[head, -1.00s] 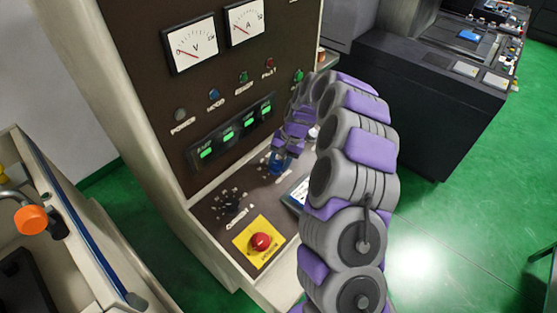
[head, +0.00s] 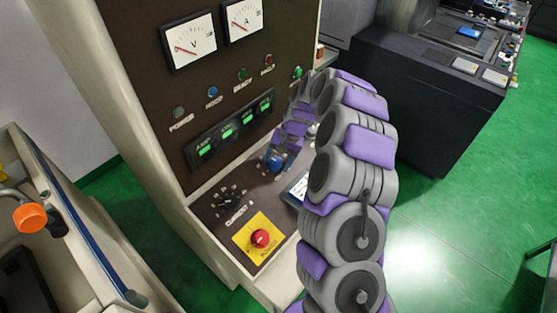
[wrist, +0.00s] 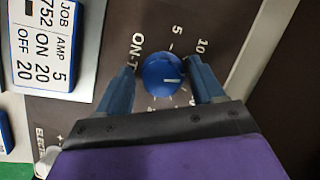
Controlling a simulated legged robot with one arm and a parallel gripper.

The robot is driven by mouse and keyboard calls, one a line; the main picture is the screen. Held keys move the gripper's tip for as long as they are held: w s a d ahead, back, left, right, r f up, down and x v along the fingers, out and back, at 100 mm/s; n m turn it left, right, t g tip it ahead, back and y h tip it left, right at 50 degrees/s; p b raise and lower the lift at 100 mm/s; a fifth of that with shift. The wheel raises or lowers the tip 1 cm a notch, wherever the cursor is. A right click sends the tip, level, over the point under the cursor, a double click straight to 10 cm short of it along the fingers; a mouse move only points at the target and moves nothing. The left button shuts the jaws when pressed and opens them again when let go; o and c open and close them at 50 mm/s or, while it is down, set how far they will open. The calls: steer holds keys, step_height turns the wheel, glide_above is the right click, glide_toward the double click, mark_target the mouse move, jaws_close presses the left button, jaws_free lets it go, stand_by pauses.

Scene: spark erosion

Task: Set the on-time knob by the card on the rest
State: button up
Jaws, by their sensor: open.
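The on-time knob (wrist: 160,74) is blue, with a white pointer line directed to the right in the wrist view. Its dial shows the numerals 5 and 10, and the label "ON-T" is partly cut off. My gripper (wrist: 162,66) is open, with one finger on each side of the knob; I cannot tell whether they touch it. The card (wrist: 46,44) at upper left reads JOB 752, AMP 5, ON 20, OFF 20. In the head view the blue knob (head: 274,162) shows by my gripper (head: 280,158), and the card (head: 299,187) is partly hidden by my arm.
A black current knob (head: 231,199) is left of the blue knob. A red mushroom button (head: 260,238) on a yellow plate (head: 248,251) is nearer. The panel with green displays (head: 230,131) rises behind. A cart with an orange knob (head: 30,217) stands at left.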

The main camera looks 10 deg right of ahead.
steer(key=shift+d+r, duration=0.1)
steer(key=shift+r, duration=0.55)
steer(key=v, duration=1.6)
